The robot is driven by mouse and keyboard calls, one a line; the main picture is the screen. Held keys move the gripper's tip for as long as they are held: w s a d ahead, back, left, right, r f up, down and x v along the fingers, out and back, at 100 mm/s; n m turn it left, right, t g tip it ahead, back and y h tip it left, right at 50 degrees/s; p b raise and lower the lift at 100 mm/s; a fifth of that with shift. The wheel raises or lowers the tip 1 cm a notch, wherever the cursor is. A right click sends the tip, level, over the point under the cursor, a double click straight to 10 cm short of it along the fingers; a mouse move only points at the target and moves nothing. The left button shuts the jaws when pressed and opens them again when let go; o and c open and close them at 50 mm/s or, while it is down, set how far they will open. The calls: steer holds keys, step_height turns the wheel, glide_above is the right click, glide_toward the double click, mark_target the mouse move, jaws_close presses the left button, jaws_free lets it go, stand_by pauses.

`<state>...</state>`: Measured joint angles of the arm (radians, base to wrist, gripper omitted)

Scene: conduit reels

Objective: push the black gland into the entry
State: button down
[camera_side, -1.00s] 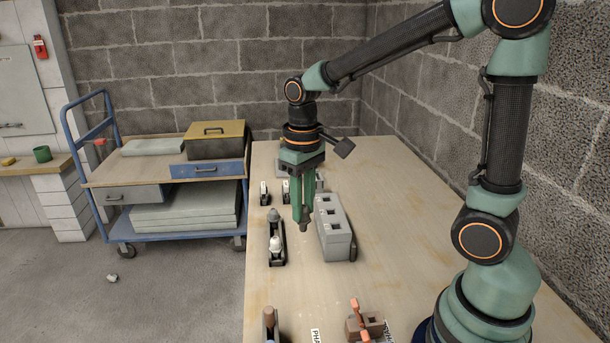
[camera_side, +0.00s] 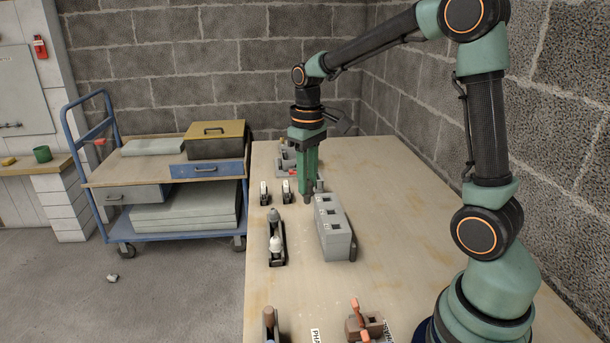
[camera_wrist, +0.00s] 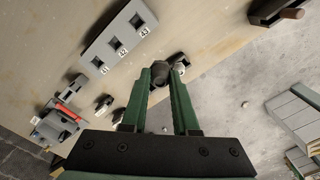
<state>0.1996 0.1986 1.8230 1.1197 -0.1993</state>
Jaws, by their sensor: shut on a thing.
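My gripper (camera_side: 308,198) is shut on a dark piece, the black gland (camera_wrist: 159,74), at its fingertips; it shows between both green fingers in the wrist view (camera_wrist: 160,80). In the side view the fingertips are by the far end of a grey block (camera_side: 338,244) with three square entries, and the fingers partly hide that area. The wrist view shows the block (camera_wrist: 100,42) with entries marked 41, 42 and 43, apart from the gland. I cannot tell the gland's height above the table.
A black holder (camera_side: 276,261) with a dark grey and a white piece stands left of the block. Two small white-topped pieces (camera_side: 264,190) (camera_side: 286,188) stand farther back. A grey fixture with red (camera_wrist: 58,122) is behind. The table's right side is clear.

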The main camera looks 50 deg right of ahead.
steer(key=w+d+f, duration=0.1)
steer(key=d+f, duration=0.1)
steer(key=d, duration=0.4)
steer(key=w+d+f, duration=0.2)
steer(key=d+f, duration=0.1)
steer(key=d, duration=0.4)
steer(key=shift+w+d+f, duration=0.15)
steer(key=shift+w, duration=0.1)
steer(key=shift+f, duration=2.1)
stand_by(1.8)
steer(key=shift+c, duration=1.8)
jaws_free()
steer(key=shift+r, duration=0.1)
step_height(320, 180, up, 7)
